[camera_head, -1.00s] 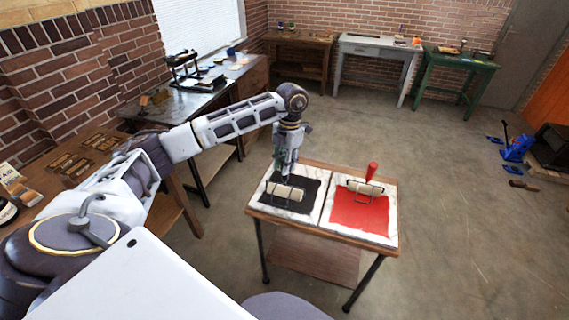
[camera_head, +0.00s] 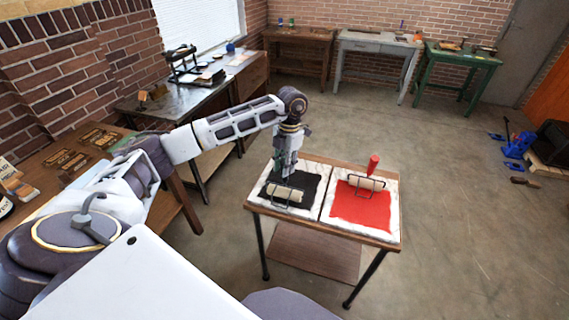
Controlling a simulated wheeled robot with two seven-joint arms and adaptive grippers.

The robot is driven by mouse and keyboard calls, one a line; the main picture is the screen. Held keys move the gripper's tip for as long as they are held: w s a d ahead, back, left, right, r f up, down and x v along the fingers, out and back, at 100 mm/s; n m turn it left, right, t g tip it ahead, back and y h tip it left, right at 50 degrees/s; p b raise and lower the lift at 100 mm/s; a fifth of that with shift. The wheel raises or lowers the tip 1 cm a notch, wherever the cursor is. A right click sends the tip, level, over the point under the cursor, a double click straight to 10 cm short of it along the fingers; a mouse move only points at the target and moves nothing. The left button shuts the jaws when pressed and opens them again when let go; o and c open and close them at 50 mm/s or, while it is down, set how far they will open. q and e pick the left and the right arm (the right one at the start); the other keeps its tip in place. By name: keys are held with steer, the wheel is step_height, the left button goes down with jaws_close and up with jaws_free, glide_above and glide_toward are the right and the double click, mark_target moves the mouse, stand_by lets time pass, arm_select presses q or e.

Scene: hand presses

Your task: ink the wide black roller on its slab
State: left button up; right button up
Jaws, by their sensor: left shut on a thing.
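The wide roller (camera_head: 286,193) has a pale, cream-coloured cylinder in a dark wire frame. It rests at or just above the black ink patch (camera_head: 308,190) on the left marble slab (camera_head: 290,208); I cannot tell whether it touches. My left gripper (camera_head: 287,174) points down above it and is shut on the roller's handle, which the fingers mostly hide. A second roller with a red handle (camera_head: 373,165) and a pale cylinder stands on the red ink patch (camera_head: 360,207) of the right slab. My right gripper is not in view.
Both slabs sit on a small wooden table (camera_head: 394,245) with dark legs. A bench (camera_head: 140,108) with a press stands along the left wall. White (camera_head: 375,46) and green (camera_head: 458,58) tables stand at the back. A blue tool (camera_head: 517,146) lies at right. The floor between is clear.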

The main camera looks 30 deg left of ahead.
arm_select(q)
steer(key=shift+f, duration=0.6)
steer(key=shift+f+b, duration=0.35)
steer(key=shift+b, duration=0.1)
stand_by(0.9)
steer(key=shift+w, duration=0.15)
steer(key=shift+w+a+f+b, duration=0.1)
steer(key=shift+w+a+b, duration=0.15)
steer(key=shift+w, duration=0.6)
steer(key=shift+w+a+b, duration=0.15)
steer(key=shift+w+b, duration=0.15)
steer(key=shift+w, duration=0.6)
steer(key=shift+w+a+b, duration=0.2)
steer(key=shift+w+a, duration=0.05)
steer(key=shift+w, duration=0.65)
steer(key=shift+w+a+b, duration=0.2)
steer(key=shift+w+a, duration=0.05)
steer(key=shift+w, duration=0.6)
